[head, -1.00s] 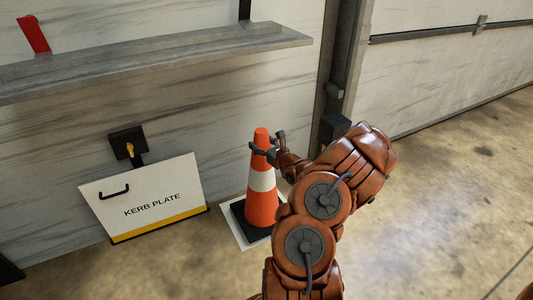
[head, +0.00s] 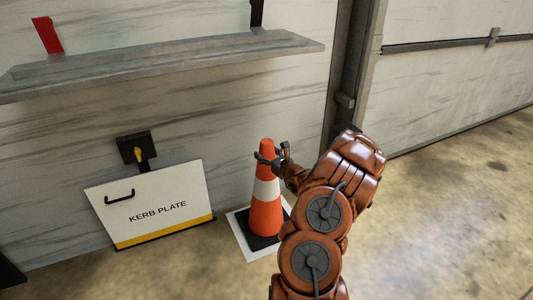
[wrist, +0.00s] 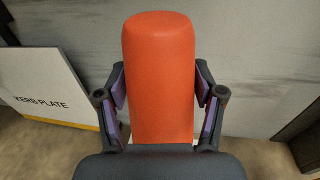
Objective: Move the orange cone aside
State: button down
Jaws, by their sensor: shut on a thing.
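The orange cone (head: 266,214) with a white band and a dark square base stands upright on a white floor patch (head: 243,239) near the wall. My gripper (head: 271,160) is at the upper part of the cone, one finger on each side. In the wrist view the cone's orange top (wrist: 160,75) fills the space between the two fingers of my gripper (wrist: 160,100), which is shut on it. The cone's lower part is hidden in the wrist view.
A white "KERB PLATE" panel (head: 150,205) leans at the wall left of the cone, below a black wall fitting with a yellow part (head: 137,150). A grey shelf (head: 160,62) runs above. Open floor (head: 450,210) lies to the right.

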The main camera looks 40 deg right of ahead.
dwell(0.4)
jog(key=shift+c, duration=0.7)
grip_release()
jog(key=shift+f, duration=0.15)
